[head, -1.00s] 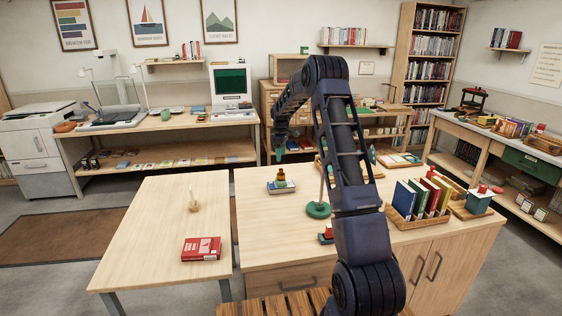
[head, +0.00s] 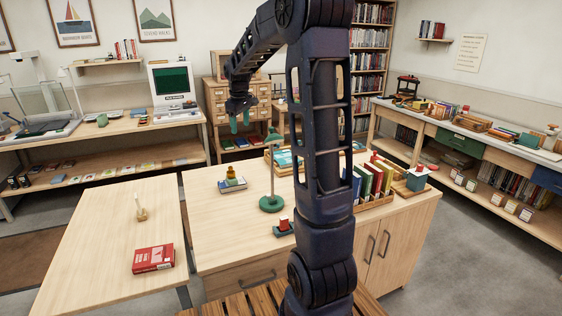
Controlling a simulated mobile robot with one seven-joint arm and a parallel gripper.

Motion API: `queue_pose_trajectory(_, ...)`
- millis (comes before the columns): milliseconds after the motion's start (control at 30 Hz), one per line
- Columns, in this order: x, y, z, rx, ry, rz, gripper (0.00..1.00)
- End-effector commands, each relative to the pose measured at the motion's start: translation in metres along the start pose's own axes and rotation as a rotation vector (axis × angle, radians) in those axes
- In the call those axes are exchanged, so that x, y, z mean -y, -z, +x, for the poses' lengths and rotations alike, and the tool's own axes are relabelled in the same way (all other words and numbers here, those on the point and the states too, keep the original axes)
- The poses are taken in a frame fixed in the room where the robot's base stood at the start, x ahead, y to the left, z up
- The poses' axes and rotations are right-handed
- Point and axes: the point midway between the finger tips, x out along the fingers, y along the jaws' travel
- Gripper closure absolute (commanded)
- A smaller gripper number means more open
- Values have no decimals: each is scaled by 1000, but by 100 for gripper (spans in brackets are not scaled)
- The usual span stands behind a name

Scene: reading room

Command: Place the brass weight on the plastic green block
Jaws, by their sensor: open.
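A small brass-coloured object (head: 231,173), which looks like the brass weight, stands on a small stack of books (head: 232,185) at the left of the cabinet top. I cannot clearly pick out a plain green block. A blue-green block (head: 416,182) with a red piece on top stands at the right end of the cabinet. A small red piece (head: 284,222) sits on a dark base nearer the front. My gripper (head: 240,121) points down with teal fingers apart and empty, above and beyond the brass object.
A green-based lamp stand (head: 271,204) stands right of the brass object. A row of upright books (head: 370,180) in a tray fills the cabinet's right. A side table (head: 110,235) holds a red book (head: 153,259) and a small candlestick-like object (head: 140,210). The cabinet's front left is bare.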

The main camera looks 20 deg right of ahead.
Motion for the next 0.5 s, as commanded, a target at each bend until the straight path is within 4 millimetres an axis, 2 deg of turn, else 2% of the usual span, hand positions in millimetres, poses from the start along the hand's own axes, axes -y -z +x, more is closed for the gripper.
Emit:
queue_pose_trajectory(33,8,-13,-12,-10,-9,25,37)
queue_pose_trajectory(200,36,-55,-40,-36,-27,119,37)
queue_pose_trajectory(500,88,-131,-72,-90,-51,286,37)
